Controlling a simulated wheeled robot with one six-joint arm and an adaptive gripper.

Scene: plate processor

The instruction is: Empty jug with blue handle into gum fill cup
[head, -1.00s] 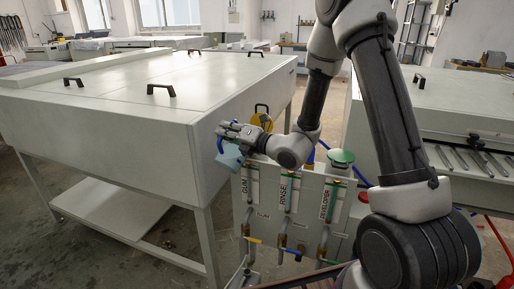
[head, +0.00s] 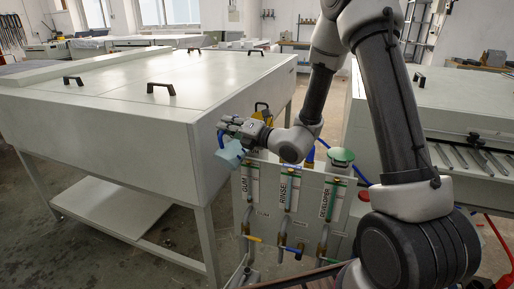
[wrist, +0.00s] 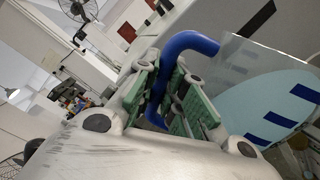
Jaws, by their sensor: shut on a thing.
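My gripper (head: 226,127) is shut on the blue handle (head: 220,139) of the light blue jug (head: 231,155). The jug hangs tilted just above the upper left corner of the panel, by the GUM label (head: 249,188). In the wrist view, the blue handle (wrist: 188,44) passes between the green-padded fingers (wrist: 170,95). The jug body (wrist: 262,103) shows at the right as a pale blue wall with dark blue marks. The gum fill cup cannot be made out; the jug and gripper cover that part of the panel top.
The grey panel (head: 308,205) has GUM, RINSE and DEVELOPER pipes with valves. A green cap (head: 341,156) stands at its right end. A yellow object (head: 262,112) shows behind my gripper. The large white processor (head: 130,110) stands close on the left.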

